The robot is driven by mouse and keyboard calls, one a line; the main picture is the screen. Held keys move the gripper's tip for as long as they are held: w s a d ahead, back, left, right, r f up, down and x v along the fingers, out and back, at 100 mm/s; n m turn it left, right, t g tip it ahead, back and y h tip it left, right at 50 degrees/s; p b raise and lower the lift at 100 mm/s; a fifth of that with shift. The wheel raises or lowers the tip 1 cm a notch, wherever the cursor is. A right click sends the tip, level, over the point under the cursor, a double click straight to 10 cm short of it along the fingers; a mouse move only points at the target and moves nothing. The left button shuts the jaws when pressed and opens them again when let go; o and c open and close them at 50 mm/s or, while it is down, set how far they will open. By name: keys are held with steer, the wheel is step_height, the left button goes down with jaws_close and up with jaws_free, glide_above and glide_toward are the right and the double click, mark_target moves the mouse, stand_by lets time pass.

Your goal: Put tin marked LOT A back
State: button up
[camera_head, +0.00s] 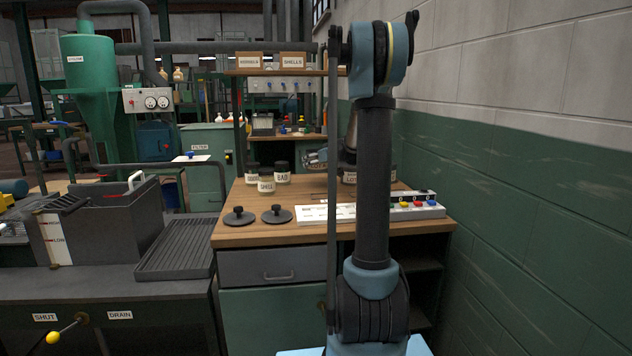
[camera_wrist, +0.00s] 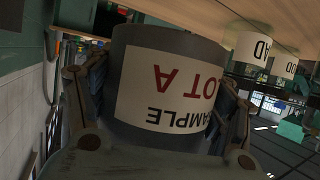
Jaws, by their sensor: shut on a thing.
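The tin marked LOT A (camera_wrist: 185,50) is a grey cylinder with a white label reading SAMPLE LOT A, upside down in the wrist view. My gripper (camera_wrist: 170,95) is shut on it, with one finger on each side of its wall. In the head view my arm hides most of the gripper, and I cannot make out the held tin there.
A wooden bench top (camera_head: 228,232) holds labelled jars, including SHELL (camera_head: 266,182) and BAD (camera_head: 282,173), and two dark knobbed lids (camera_head: 239,216) (camera_head: 277,214). A pale panel with coloured knobs (camera_head: 415,207) lies at its right. A block wall (camera_head: 530,190) stands close on the right.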

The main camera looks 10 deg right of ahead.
steer(key=shift+f, duration=3.25)
steer(key=o, duration=1.2)
steer(key=v, duration=1.2)
steer(key=shift+s, duration=0.1)
